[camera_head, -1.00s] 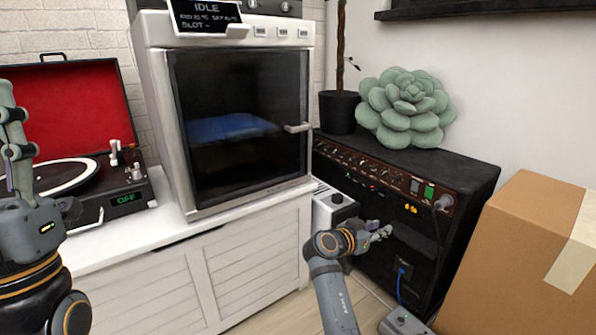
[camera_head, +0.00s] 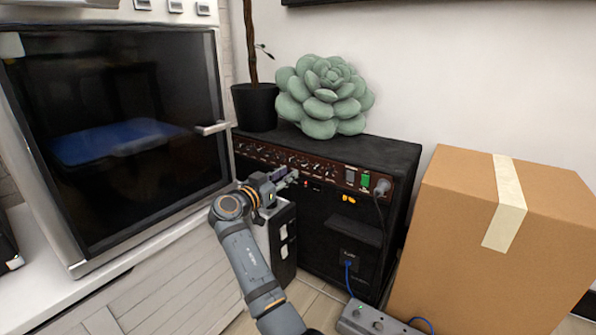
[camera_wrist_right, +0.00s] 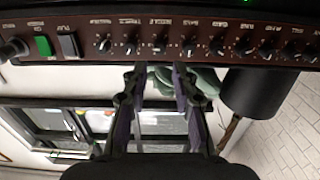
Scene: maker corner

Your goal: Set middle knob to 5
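The black amplifier (camera_head: 335,225) stands on the floor with a brown knob panel (camera_head: 310,167) along its upper front. In the right wrist view the panel runs across the top, upside down. The middle knob (camera_wrist_right: 160,44) is in its row, with a label that is hard to read; its setting is unclear. My right gripper (camera_head: 290,177) is just in front of the panel. In the wrist view its two fingers (camera_wrist_right: 160,78) are apart with nothing between them, lined up below the middle knob and seemingly not touching it. My left gripper is out of view.
Neighbouring knobs (camera_wrist_right: 130,45) sit close on both sides. A green succulent (camera_head: 325,95) and dark pot (camera_head: 256,106) stand on the amplifier. A cardboard box (camera_head: 480,240) is at right, an oven-like machine (camera_head: 120,130) at left, and a power strip (camera_head: 365,320) on the floor.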

